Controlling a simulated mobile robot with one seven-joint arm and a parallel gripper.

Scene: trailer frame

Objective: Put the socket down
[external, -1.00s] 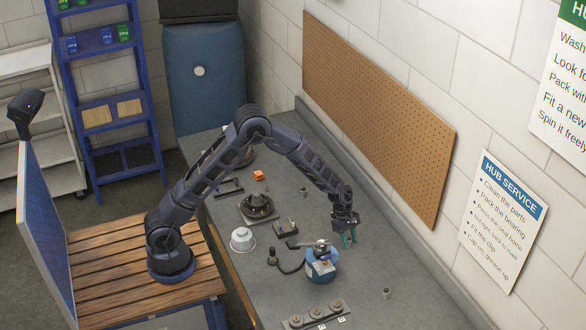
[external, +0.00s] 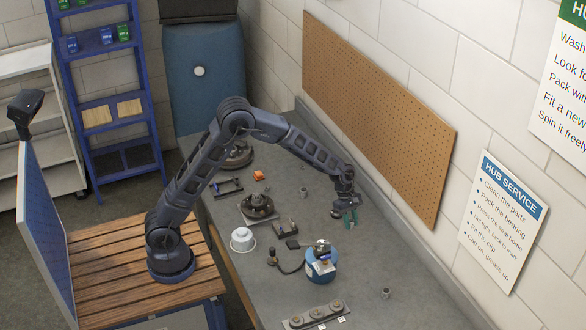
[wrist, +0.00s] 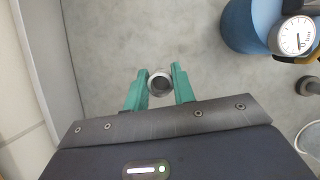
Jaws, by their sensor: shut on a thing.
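The socket (wrist: 160,84) is a small round metal cup with a dark open bore. In the wrist view it sits between the two green fingers of my gripper (wrist: 159,86), with its open end facing the camera. In the external view my gripper (external: 351,219) points down over the bench at the right, near the wall side. The socket is not clear there, and I cannot tell whether it touches the bench (external: 375,255).
A blue tank (external: 320,268) with a gauge (wrist: 293,36) stands front-left of my gripper. Small grey cylinders (external: 303,190) (external: 386,293) stand apart on the bench. A pegboard (external: 375,115) lines the wall. Bench around the gripper is bare.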

